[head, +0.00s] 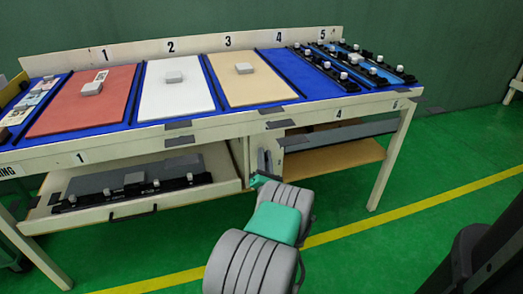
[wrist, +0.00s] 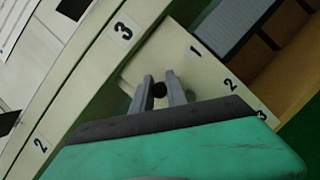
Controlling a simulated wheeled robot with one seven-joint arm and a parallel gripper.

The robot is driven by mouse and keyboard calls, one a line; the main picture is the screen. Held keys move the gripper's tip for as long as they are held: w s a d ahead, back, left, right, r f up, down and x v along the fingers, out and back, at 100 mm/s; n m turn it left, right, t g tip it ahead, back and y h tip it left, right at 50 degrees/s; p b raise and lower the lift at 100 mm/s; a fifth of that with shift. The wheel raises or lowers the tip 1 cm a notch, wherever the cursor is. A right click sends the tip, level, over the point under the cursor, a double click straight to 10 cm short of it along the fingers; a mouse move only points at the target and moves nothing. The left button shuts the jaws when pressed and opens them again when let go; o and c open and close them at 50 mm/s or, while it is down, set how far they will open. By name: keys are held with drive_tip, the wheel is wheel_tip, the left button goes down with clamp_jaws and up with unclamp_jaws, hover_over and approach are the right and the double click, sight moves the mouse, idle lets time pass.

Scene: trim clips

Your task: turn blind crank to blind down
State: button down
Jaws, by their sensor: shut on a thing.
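My gripper (head: 264,162) reaches to the front of the bench's lower cabinet in the head view. In the wrist view its two grey fingers (wrist: 160,90) are closed around a small dark round knob (wrist: 159,90), which looks like the crank's handle. The rest of the crank is hidden by my fingers and the green gripper body. A grey slatted blind (wrist: 238,24) shows at the upper right of the wrist view. In the head view the blind (head: 340,132) is a grey band across the upper part of the right bay, with open space under it.
A pale panel (wrist: 188,62) marked 1, 2 and 3 stands beside the knob. A brown shelf (head: 335,157) lies in the right bay. An open drawer (head: 225,187) juts out at left. The worktop (head: 350,98) overhangs the cabinet.

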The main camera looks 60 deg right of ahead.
drive_tip(key=m+p, duration=0.1)
drive_tip(key=p, duration=0.1)
drive_tip(key=m+g+p, duration=0.1)
drive_tip(key=m+p, duration=0.1)
drive_tip(key=p, duration=0.1)
drive_tip(key=s+d+m+g+p, duration=0.1)
drive_tip(key=m+p, duration=0.1)
drive_tip(key=shift+s+r, duration=0.1)
drive_tip(key=shift+r, duration=0.25)
drive_tip(key=m+p, duration=0.1)
drive_tip(key=m+g+p, duration=0.1)
drive_tip(key=p, duration=0.1)
drive_tip(key=m+p, duration=0.1)
drive_tip(key=shift+s+d+f+y+p, duration=0.3)
drive_tip(key=shift+y, duration=0.1)
drive_tip(key=shift+d+f+m+p, duration=0.1)
drive_tip(key=shift+f+m+p, duration=0.2)
drive_tip(key=shift+p, duration=0.15)
drive_tip(key=c, duration=1.5)
unclamp_jaws()
drive_tip(key=shift+o, duration=0.9)
drive_tip(key=shift+d+r+g, duration=0.1)
drive_tip(key=shift+g, duration=0.2)
drive_tip(key=shift+s, duration=0.1)
drive_tip(key=r+b+v, duration=0.1)
drive_tip(key=b+v, duration=0.1)
drive_tip(key=v, duration=0.5)
drive_tip(key=shift+a+f, duration=0.35)
drive_tip(key=shift+f, duration=0.15)
